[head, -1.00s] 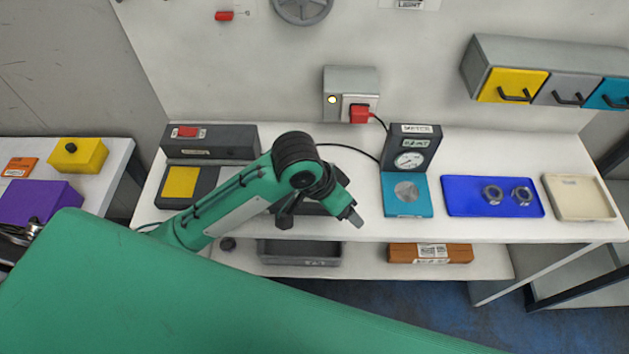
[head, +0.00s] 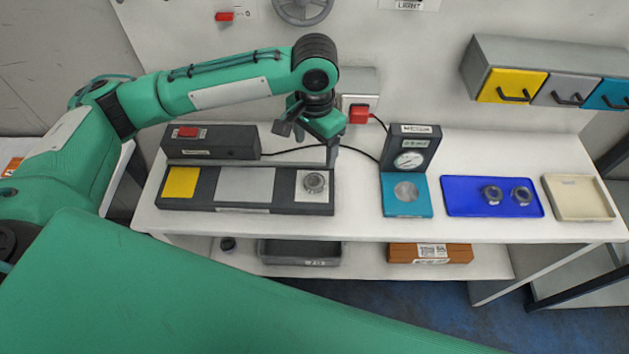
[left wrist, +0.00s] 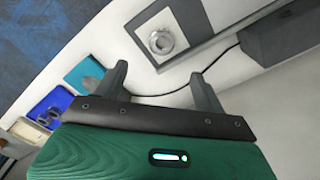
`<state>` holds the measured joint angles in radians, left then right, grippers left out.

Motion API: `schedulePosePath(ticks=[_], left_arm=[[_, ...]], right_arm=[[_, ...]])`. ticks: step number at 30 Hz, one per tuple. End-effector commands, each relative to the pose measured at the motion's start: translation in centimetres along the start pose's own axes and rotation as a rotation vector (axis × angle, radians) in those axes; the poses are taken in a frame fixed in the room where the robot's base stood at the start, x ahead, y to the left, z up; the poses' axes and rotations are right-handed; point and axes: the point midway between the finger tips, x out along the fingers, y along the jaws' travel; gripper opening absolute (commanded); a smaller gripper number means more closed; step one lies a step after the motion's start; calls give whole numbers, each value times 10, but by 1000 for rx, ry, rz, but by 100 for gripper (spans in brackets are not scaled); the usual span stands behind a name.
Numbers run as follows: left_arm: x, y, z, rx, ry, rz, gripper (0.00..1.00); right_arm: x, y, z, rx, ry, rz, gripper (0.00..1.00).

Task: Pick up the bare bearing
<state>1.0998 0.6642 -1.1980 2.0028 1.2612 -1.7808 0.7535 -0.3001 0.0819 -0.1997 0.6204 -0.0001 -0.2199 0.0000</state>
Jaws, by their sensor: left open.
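A grey ring-shaped bearing (head: 315,182) lies on the white square at the right end of a long dark fixture (head: 204,198). It also shows in the left wrist view (left wrist: 161,41), beyond the fingertips. My left gripper (head: 333,157) is above and just behind this bearing, pointing down, with nothing held. Its two fingers stand wide apart in the left wrist view (left wrist: 158,76), and the bearing is not between them. Two more dark rings (head: 492,194) (head: 521,194) lie on the blue tray (head: 463,210). My right gripper is not seen.
A dark box with a red switch (head: 220,143) stands behind the fixture, its cable crossing the bench. A dial gauge stand (head: 410,150) with a teal base is to the right. A cream tray (head: 580,212) sits at the far right. Bench between fixture and gauge is clear.

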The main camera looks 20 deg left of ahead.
Motion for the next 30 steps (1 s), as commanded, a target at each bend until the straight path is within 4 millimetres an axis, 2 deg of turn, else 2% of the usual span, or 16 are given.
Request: schedulePosePath(ticks=[9, 17, 24, 30], left_arm=[[60, 0, 1, 0, -4, 1, 72], [80, -1, 0, 1, -2, 1, 72], [114, -4, -2, 2, -2, 0, 72], [128, -4, -2, 3, 0, 1, 72]], right_arm=[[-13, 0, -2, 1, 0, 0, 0], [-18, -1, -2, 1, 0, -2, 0], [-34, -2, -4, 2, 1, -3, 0], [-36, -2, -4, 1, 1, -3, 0]])
